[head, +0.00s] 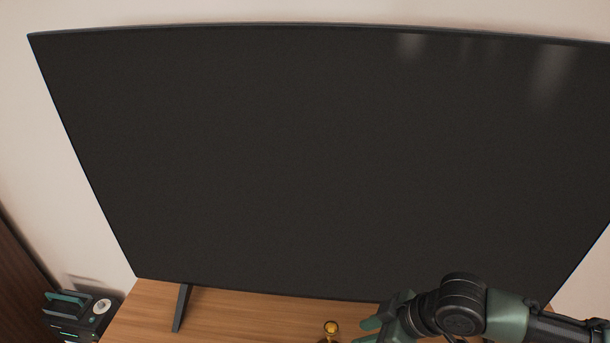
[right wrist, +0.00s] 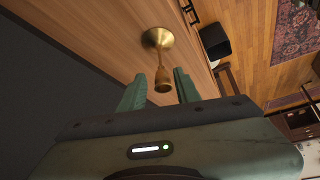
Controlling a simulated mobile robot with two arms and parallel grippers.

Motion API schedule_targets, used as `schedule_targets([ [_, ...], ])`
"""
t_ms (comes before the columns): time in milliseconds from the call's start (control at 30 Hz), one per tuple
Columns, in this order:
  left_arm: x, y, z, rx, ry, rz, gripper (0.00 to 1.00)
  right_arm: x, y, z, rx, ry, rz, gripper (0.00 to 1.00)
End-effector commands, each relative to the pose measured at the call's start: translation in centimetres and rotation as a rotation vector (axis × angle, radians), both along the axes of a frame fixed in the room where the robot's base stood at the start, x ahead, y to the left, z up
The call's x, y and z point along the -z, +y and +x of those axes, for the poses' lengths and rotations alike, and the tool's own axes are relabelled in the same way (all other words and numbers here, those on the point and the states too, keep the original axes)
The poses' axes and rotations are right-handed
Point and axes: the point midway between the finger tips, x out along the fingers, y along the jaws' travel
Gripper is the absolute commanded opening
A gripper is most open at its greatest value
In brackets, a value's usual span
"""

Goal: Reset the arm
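My right gripper (head: 368,331) comes in from the right at the bottom of the head view. It is open, with its two green fingers spread apart, as the right wrist view also shows (right wrist: 158,90). A small brass object (head: 331,327) with a rounded top stands on the wooden cabinet just left of the fingers. In the right wrist view the brass object (right wrist: 158,40) has a round base and a narrow stem, and its top end appears between the fingers with gaps on both sides. My left gripper is not in view.
A large dark television (head: 320,160) stands on the wooden cabinet (head: 230,310), close behind my right arm. A dark device with a green handle (head: 80,315) is at the lower left. The right wrist view shows wooden floor and a patterned rug (right wrist: 297,28).

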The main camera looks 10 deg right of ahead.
Motion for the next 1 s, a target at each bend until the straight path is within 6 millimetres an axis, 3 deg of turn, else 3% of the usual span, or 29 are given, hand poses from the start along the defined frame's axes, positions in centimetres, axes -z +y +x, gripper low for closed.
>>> schedule_targets([
  [133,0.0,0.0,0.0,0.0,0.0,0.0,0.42,0.7,2.3,-0.9,-0.023,-0.006,0.014,0.33],
  [300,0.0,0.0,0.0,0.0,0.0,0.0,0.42,1.7,7.1,-3.1,0.012,-0.038,0.049,0.33],
  [400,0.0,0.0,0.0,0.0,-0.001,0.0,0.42,2.2,7.6,-4.1,0.124,-0.038,0.046,0.33],
  [667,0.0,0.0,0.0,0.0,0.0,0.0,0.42,4.4,3.7,-7.8,0.446,0.056,-0.032,0.33],
  [967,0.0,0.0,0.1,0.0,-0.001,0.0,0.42,7.2,-1.9,-14.7,0.754,0.233,-0.172,0.33],
  [1000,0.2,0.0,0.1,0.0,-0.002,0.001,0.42,8.7,-1.7,-13.9,0.739,0.229,-0.174,0.33],
])
